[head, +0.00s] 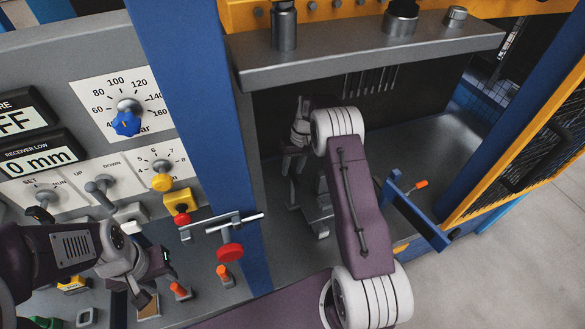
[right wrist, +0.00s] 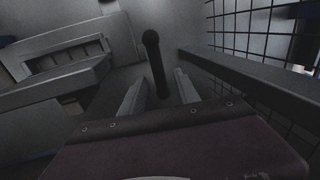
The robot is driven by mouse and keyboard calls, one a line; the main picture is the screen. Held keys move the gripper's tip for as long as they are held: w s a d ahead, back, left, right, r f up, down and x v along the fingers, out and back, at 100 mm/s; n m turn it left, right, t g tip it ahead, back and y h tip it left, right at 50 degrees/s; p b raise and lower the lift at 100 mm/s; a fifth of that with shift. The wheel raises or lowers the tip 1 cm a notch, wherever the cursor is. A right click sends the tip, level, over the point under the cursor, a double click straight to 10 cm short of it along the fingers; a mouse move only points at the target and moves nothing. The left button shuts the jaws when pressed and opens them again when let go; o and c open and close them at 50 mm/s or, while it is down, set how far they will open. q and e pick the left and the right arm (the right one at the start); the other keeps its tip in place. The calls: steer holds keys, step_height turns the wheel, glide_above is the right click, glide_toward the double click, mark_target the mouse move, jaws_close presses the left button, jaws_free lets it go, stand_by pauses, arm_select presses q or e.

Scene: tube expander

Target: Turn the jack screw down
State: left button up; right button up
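In the right wrist view a dark post with a rounded knob top (right wrist: 154,62) stands between and beyond my two fingers; I cannot tell for sure whether it belongs to the jack screw. My right gripper (right wrist: 158,92) is open, with its fingers apart on either side of the post's line; contact is not clear. In the head view my right arm reaches into the machine's recess, and its gripper (head: 312,212) is low inside, partly hidden by the arm. My left gripper (head: 138,288) hangs over the control panel; its finger opening is unclear.
The control panel (head: 60,150) at left carries dials, levers and displays, including one reading 0 mm. A blue post (head: 190,100) and grey ledge (head: 370,55) frame the recess. A T-shaped handle (head: 222,227) and red knobs stand near the blue post. A yellow mesh guard (head: 530,150) is at right.

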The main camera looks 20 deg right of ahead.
step_height(320, 180, up, 9)
steer(key=d, duration=0.1)
steer(key=shift+d, duration=0.4)
stand_by(0.3)
